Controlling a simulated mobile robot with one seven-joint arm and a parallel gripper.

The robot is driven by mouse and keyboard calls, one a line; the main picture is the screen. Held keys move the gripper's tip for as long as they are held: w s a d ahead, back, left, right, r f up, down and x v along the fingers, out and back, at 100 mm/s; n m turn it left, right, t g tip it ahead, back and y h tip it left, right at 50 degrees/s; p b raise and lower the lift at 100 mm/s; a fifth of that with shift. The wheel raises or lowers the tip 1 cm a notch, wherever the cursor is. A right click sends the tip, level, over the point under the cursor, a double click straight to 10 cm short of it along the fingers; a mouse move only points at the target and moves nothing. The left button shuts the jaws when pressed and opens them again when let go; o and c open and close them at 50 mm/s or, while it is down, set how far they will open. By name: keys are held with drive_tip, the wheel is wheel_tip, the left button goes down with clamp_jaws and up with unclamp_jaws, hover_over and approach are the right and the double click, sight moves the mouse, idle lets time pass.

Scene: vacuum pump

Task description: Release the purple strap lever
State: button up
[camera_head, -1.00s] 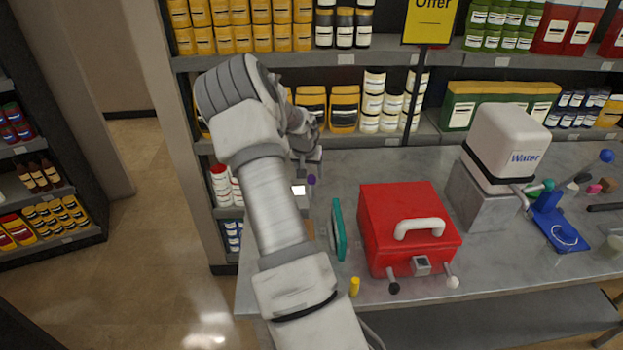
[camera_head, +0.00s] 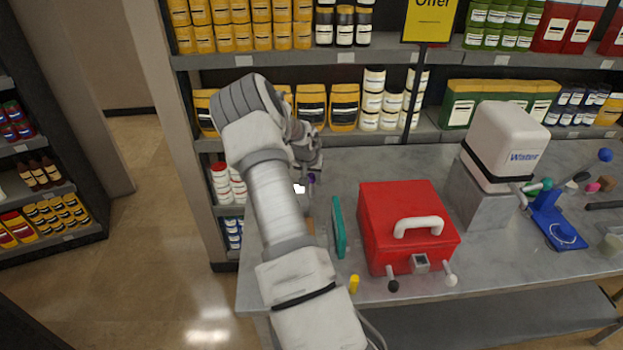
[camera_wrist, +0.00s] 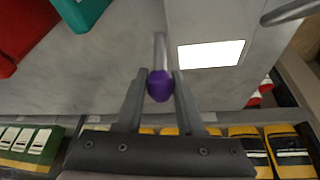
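The purple knob (camera_wrist: 160,87) tops a thin grey lever (camera_wrist: 160,48) in the wrist view. The lever stands beside a grey surface with a bright white label (camera_wrist: 210,54). My gripper (camera_wrist: 161,74) has one finger on each side of the knob. The fingers are only a little apart and the knob nearly fills the space between them. I cannot tell whether they press on it. In the head view the purple knob (camera_head: 311,178) shows small at the left end of the table, just below my gripper. My arm hides much of the lever's base there.
A teal panel (camera_head: 338,228) and a red case (camera_head: 405,215) with a white handle stand to the right of my arm. A small yellow piece (camera_head: 354,284) is at the table's front edge. A white water container (camera_head: 505,145) stands farther right. Stocked shelves rise behind.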

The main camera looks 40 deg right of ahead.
clamp_jaws()
idle(1.0)
